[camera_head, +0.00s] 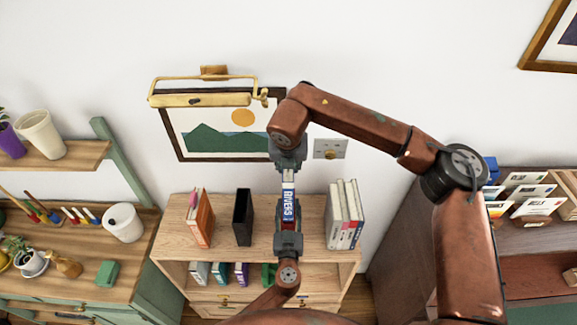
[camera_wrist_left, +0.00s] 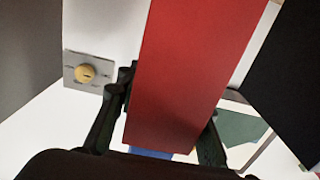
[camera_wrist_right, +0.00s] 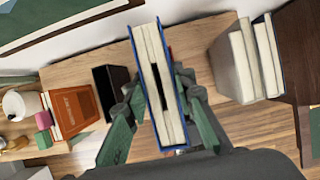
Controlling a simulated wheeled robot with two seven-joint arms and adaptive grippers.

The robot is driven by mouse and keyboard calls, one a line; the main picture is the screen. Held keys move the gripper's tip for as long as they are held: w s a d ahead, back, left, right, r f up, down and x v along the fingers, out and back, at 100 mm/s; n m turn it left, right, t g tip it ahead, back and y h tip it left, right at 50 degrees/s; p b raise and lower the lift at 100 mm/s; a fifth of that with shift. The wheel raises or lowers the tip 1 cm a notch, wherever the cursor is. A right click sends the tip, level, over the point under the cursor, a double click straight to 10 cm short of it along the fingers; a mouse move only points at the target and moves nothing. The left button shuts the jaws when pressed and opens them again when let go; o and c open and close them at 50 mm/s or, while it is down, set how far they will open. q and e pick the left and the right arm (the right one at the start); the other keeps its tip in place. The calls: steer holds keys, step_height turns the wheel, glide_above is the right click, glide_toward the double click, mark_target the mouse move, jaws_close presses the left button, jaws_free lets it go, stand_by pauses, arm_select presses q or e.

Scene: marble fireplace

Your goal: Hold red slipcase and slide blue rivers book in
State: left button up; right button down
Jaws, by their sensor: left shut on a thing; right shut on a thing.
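The blue rivers book (camera_head: 289,203) hangs upright in the head view, its white lettering facing me. My right gripper (camera_head: 288,165) is shut on its upper end. In the right wrist view its blue covers and pale page edges (camera_wrist_right: 155,75) lie between the fingers. The red slipcase (camera_wrist_left: 190,75) fills the middle of the left wrist view. My left gripper (camera_wrist_left: 165,135) is shut on it, with a finger at each side. A strip of blue shows just past the slipcase's edge. The head view mostly hides the slipcase; whether the book is inside its mouth cannot be told.
A wooden shelf unit (camera_head: 170,240) stands below the grippers. On its top are an orange book (camera_head: 202,222), a black case (camera_head: 243,217) and several pale books (camera_head: 345,215) at the right.

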steer(key=shift+f, duration=0.1)
steer(key=shift+f, duration=7.95)
steer(key=c, duration=1.5)
jaws_free()
steer(key=shift+f, duration=0.15)
steer(key=shift+c, duration=0.2)
steer(key=shift+f, duration=0.1)
steer(key=v, duration=1.2)
